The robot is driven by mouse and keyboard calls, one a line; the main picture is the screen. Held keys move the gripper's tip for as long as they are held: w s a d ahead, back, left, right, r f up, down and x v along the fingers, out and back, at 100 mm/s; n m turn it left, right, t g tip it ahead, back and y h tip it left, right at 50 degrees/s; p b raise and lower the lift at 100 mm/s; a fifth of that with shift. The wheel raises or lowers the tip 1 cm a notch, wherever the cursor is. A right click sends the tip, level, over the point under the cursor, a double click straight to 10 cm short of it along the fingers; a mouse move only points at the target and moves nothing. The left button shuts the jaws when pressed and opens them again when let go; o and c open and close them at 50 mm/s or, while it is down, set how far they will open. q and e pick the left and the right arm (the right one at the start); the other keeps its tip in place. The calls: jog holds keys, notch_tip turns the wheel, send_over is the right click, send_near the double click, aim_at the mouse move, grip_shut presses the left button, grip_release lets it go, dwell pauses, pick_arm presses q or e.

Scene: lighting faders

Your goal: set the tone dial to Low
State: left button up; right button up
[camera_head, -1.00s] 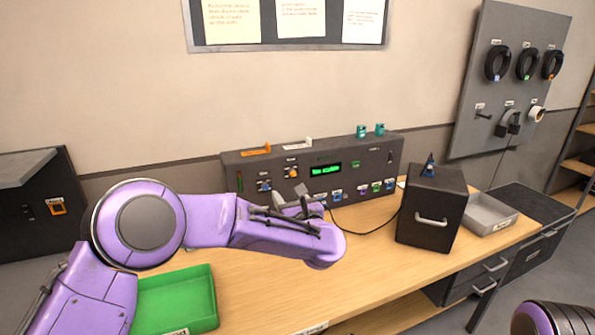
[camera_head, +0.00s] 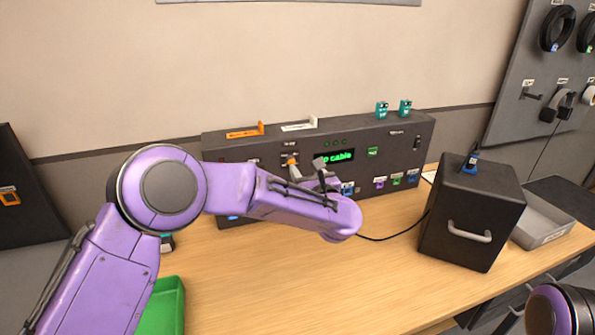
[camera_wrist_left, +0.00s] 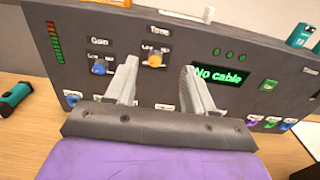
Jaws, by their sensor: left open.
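The tone dial (camera_wrist_left: 154,60) is an orange knob under the label "Tone" on the dark control panel (camera_head: 228,143). In the wrist view, "Low" is printed at its upper left; I cannot tell exactly where its pointer stands. The orange dial also shows in the head view (camera_head: 291,161), just beyond a finger. My left gripper (camera_wrist_left: 160,68) is open and empty, its fingers pointing at the panel on either side of the dial, with no visible contact. It also shows in the head view (camera_head: 307,167). My right gripper is out of view.
A blue gain dial (camera_wrist_left: 99,68) sits left of the tone dial. A green display (camera_wrist_left: 220,76) reads "No cable". Coloured sockets line the panel's lower edge. A black box (camera_head: 470,205) with a cable stands at right; a green tray (camera_head: 165,305) lies at front left.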

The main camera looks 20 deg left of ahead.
aim_at(291, 161)
pick_arm(q)
jog(key=w+a+f, duration=0.3)
jog(key=w+a, duration=0.3)
jog(key=w, duration=0.2)
jog(key=shift+w+f, duration=0.35)
jog(key=shift+f, duration=0.05)
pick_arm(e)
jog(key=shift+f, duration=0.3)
pick_arm(q)
jog(key=shift+a, duration=0.1)
grip_shut()
